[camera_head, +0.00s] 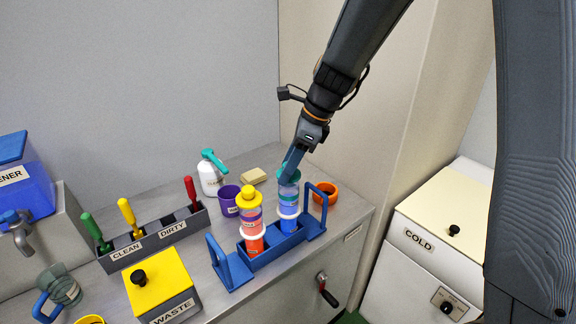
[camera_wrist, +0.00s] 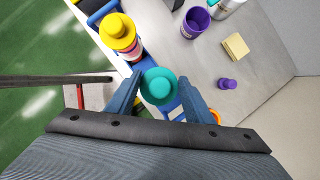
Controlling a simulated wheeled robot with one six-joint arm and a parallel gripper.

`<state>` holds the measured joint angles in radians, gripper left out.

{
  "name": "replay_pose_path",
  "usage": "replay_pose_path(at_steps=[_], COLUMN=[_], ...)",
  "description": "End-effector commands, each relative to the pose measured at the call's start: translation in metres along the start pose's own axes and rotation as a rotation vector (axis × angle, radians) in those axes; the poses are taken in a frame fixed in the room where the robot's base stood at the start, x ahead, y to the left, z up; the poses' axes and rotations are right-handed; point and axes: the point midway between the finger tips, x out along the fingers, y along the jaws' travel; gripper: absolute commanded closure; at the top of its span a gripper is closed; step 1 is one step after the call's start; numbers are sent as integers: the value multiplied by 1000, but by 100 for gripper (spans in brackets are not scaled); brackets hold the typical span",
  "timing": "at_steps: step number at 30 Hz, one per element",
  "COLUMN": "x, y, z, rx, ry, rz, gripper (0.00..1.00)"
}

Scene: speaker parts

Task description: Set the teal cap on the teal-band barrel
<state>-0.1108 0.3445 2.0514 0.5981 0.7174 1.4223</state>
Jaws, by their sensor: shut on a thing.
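My gripper (camera_head: 292,166) points down over the right-hand barrel and is shut on the teal cap (camera_head: 288,176). In the wrist view the round teal cap (camera_wrist: 159,86) sits between the two fingers of my gripper (camera_wrist: 161,84). The teal-band barrel (camera_head: 289,198) stands upright in the blue rack (camera_head: 268,258), with blue contents below its bands. The cap is in line with the barrel's top; I cannot tell whether it is fully seated. The cap hides the barrel's mouth in the wrist view.
A second barrel (camera_head: 251,222) with a yellow cap (camera_head: 249,193) stands left in the rack. A purple cup (camera_head: 229,201), a white bottle (camera_head: 210,179), a sponge (camera_head: 253,177) and an orange ring-shaped cup (camera_head: 326,192) are close by. A small purple piece (camera_wrist: 227,84) lies on the counter.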

Motion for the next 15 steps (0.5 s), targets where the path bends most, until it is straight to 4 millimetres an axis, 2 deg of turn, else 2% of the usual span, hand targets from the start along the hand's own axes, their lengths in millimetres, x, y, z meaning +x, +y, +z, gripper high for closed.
replay_pose_path(at_steps=[15], x=[7], y=[0], z=[-3], rx=[0], ry=[0], rz=[1], gripper=[74])
